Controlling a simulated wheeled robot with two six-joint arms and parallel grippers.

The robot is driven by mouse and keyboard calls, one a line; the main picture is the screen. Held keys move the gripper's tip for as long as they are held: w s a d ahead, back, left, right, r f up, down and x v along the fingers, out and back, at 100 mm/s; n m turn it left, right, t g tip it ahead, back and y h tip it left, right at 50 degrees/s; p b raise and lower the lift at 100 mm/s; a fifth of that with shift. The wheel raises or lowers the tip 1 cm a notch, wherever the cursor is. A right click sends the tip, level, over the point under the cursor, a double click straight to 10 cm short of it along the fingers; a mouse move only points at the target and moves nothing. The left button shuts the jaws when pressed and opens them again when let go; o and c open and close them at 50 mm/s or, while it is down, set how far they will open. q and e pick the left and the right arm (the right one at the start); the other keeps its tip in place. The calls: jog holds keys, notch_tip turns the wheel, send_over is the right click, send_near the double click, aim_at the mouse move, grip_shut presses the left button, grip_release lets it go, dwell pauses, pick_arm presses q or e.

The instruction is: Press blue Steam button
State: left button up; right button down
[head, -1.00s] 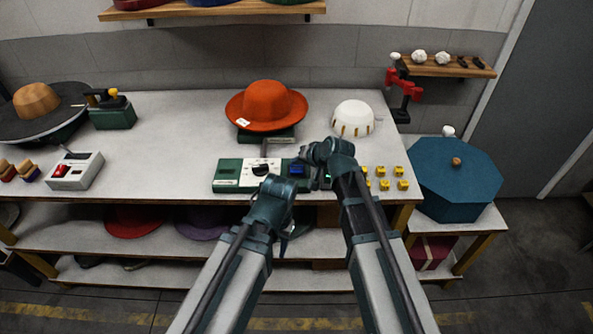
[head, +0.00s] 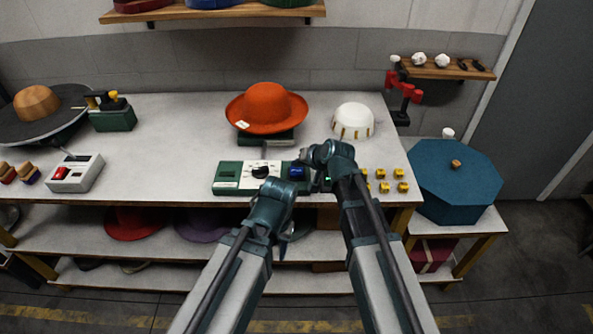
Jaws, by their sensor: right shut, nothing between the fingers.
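The blue Steam button (head: 297,173) is on the right part of the green and white control panel (head: 228,185), at the front of the table. My right arm bends over the panel's right end. Its gripper (head: 316,182) points down close to the right side of the blue button, shut and empty. The fingertips are partly hidden by my own arm, so I cannot tell whether they touch anything. The blue button's face is visible.
An orange hat (head: 267,108) sits on a green stand behind the panel, with a white dome (head: 352,121) to its right. Several yellow blocks (head: 382,174) lie right of my right arm. A red-switch box (head: 77,173) stands at left.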

aim_at(298, 173)
jog(key=shift+f, duration=0.1)
dwell(0.7)
jog(key=shift+f+b, duration=0.3)
jog(key=shift+b, duration=0.15)
jog(key=shift+f+b, duration=0.5)
dwell(0.6)
dwell(0.3)
jog(key=shift+r+p, duration=0.95)
jog(key=shift+p, duration=0.05)
notch_tip(298, 173, up, 5)
jog(key=p, duration=0.5)
